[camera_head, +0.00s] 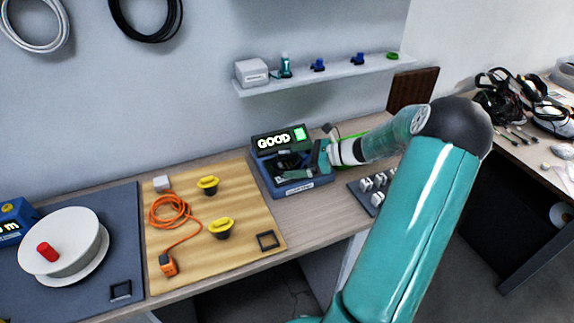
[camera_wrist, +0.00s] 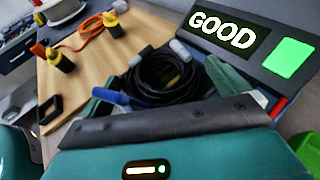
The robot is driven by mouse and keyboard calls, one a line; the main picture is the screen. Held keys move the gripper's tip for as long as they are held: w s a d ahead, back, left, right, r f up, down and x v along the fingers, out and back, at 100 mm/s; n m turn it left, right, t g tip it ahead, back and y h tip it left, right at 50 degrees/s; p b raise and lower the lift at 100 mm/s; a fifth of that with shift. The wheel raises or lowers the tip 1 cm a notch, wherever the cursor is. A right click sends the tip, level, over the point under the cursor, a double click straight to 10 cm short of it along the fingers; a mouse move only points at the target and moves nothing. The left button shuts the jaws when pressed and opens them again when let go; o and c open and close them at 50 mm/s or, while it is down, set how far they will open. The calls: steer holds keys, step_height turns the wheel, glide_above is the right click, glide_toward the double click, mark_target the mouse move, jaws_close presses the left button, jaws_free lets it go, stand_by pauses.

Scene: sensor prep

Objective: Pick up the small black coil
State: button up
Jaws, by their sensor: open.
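In the head view the coil (camera_head: 286,160) is a dark patch partly covered by my gripper (camera_head: 303,165). The fingers reach low over the tray, around or just above the coil. I cannot tell whether they touch it.
The tester's display (camera_head: 277,140) stands just behind the coil. A wooden board (camera_head: 190,255) with an orange cable (camera_head: 170,210) and yellow-topped pieces (camera_head: 220,226) lies left. A dark tray of white blocks (camera_head: 366,196) is right. A shelf (camera_head: 330,77) hangs above.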

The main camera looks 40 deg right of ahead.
steer(key=shift+w+a, duration=0.1)
steer(key=c, duration=0.9)
steer(key=shift+r, duration=0.1)
